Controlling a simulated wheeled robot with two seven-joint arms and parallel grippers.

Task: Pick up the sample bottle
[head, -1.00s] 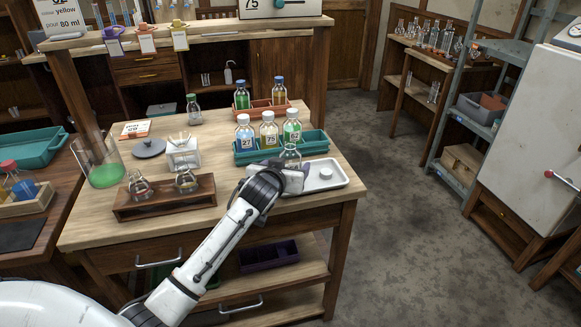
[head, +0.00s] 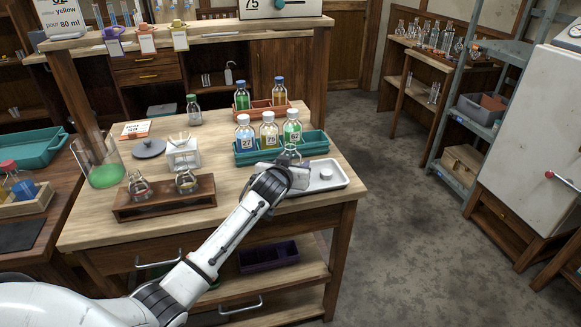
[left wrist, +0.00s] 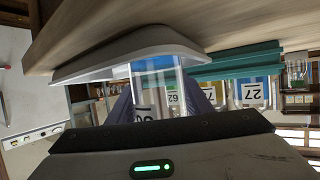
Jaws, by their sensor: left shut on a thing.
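In the left wrist view the bottle (left wrist: 157,88) stands between the purple finger pads, with a blue band and a partly hidden number label. Its far end is close to the tray (left wrist: 90,70); I cannot tell whether it touches. My right gripper is not in view.
A teal rack (head: 245,157) with capped bottles labelled 27, 75 and 62 stands just behind. A wooden rack (head: 150,207) with two flasks is to the left. A small round lid (head: 326,174) lies on the tray. Floor is clear to the right.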

